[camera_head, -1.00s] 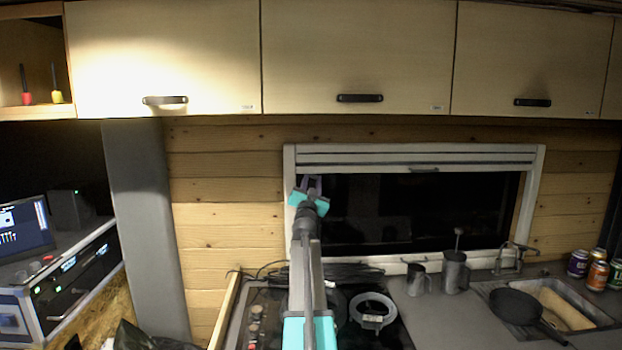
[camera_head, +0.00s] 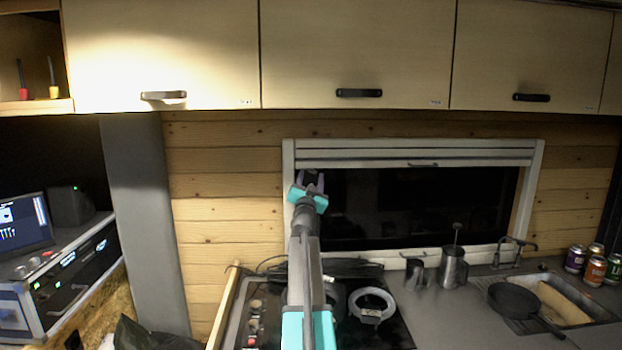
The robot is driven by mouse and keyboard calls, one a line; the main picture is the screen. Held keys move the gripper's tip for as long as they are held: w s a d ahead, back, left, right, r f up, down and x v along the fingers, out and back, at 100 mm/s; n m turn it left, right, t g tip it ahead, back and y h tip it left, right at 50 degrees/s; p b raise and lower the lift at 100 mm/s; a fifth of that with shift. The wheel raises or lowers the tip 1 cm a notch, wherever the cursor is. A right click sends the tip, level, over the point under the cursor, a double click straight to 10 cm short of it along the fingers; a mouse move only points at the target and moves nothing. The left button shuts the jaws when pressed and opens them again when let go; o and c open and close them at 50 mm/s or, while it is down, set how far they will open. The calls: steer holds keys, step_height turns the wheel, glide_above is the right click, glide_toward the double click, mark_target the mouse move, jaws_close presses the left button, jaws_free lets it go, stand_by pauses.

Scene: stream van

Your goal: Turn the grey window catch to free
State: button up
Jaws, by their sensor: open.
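The window (camera_head: 420,208) is a dark pane in a white frame under a partly lowered slatted blind. My gripper (camera_head: 311,178) is at the window's upper left corner, its two fingers pointing away from me. The fingers are apart, with a small dark shape between or behind them. I cannot tell whether that shape is the grey window catch, and I make out no catch elsewhere on the frame. My arm and gripper hide part of the left side of the frame.
Below are a hob with a grey ring (camera_head: 371,304), metal jugs (camera_head: 453,267), a tap (camera_head: 515,248), a sink with a black pan (camera_head: 514,299), and several cans (camera_head: 595,269). A rack unit with a laptop (camera_head: 22,222) stands left.

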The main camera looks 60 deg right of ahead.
steer(key=b+v, duration=0.2)
steer(key=v, duration=1.1)
steer(key=shift+a+b, duration=0.15)
steer(key=shift+b, duration=0.2)
steer(key=shift+s, duration=0.15)
steer(key=shift+c, duration=0.2)
